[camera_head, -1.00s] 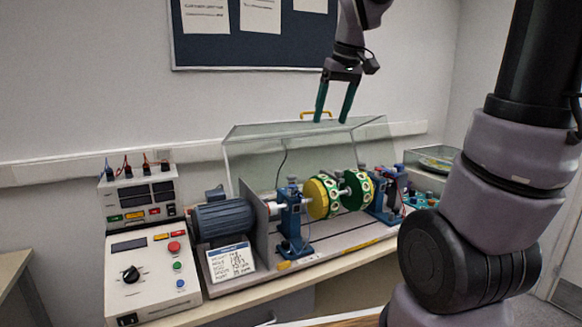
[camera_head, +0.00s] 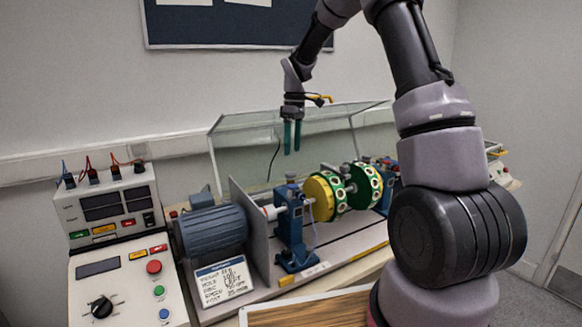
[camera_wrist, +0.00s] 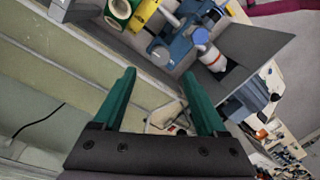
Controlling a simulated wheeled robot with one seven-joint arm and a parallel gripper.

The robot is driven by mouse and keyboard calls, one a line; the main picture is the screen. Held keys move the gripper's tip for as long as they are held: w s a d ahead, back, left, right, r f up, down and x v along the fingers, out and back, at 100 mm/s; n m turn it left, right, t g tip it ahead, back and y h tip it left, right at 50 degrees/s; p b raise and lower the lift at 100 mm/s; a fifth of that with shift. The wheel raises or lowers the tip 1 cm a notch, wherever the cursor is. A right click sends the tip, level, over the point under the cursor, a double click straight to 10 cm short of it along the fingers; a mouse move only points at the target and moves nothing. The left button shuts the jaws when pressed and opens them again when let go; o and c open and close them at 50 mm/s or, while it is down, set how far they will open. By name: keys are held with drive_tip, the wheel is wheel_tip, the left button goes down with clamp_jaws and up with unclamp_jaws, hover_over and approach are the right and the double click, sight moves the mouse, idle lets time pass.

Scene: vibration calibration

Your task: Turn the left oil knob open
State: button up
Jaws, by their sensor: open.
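The left blue bearing pedestal (camera_head: 291,225) stands between the motor and the yellow-green discs. A small blue cap on its top (camera_head: 291,177) looks like the left oil knob; its open or shut position cannot be told.
A grey motor (camera_head: 212,232) and upright plate (camera_head: 247,225) are left of the pedestal, discs (camera_head: 325,197) right. A control box (camera_head: 125,275) is at far left. A label card (camera_head: 224,281) stands in front.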

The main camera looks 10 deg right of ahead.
sight(291, 173)
drive_tip(key=f, duration=0.7)
drive_tip(key=shift+s+a+f, duration=0.15)
drive_tip(key=shift+s+a, duration=0.05)
drive_tip(key=shift+s, duration=0.15)
clamp_jaws()
